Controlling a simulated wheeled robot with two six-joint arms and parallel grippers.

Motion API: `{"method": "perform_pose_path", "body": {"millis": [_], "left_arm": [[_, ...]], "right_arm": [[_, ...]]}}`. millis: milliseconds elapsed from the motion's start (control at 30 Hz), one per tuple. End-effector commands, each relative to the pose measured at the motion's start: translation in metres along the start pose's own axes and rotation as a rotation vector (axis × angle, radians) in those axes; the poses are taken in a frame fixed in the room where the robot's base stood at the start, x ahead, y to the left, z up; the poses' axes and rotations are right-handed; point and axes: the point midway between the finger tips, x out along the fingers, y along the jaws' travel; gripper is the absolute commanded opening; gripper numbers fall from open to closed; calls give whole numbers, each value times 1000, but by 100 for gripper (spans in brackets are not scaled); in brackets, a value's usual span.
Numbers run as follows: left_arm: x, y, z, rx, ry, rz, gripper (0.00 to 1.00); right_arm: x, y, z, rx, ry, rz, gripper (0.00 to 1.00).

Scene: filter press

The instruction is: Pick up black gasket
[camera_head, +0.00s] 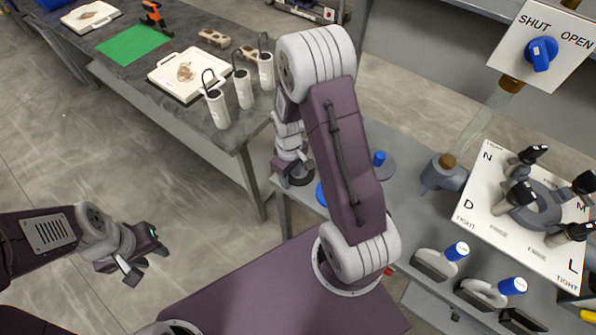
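A dark round piece (301,178), which may be the black gasket, shows at the near edge of the grey bench, right at my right gripper. My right gripper (290,172) points down there, at the fingertips touching or just above that piece. Its fingers are small and partly hidden, so I cannot tell whether they are shut on it. My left gripper (146,264) is at the lower left over the floor, with its fingers apart and nothing between them.
The grey bench (415,228) carries a blue-knobbed disc (380,162), a clamp plate (500,232), blue-capped handles (440,258) and a SHUT/OPEN valve panel (541,42). The dark table (195,118) holds white canisters (243,88), a tray (188,74) and a green mat (133,45).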

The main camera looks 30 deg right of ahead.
Motion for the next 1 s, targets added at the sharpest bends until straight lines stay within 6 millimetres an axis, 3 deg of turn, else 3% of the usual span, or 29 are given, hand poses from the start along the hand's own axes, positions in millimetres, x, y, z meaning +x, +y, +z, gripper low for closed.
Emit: {"method": "perform_pose_path", "body": {"millis": [33, 133, 167, 567, 800, 1000], "left_arm": [[0, 0, 0, 0, 0, 0, 36], [0, 0, 0, 0, 0, 0, 36], [0, 0, 0, 0, 0, 0, 36], [-1, 0, 0, 0, 0, 0, 36], [-6, 0, -1, 0, 0, 0, 36], [-6, 0, -1, 0, 0, 0, 36]], "right_arm": [[0, 0, 0, 0, 0, 0, 32], [0, 0, 0, 0, 0, 0, 4], [0, 0, 0, 0, 0, 0, 0], [-6, 0, 0, 0, 2, 1, 0], [-46, 1, -1, 0, 5, 3, 0], [-70, 9, 46, 7, 3, 2, 0]]}}
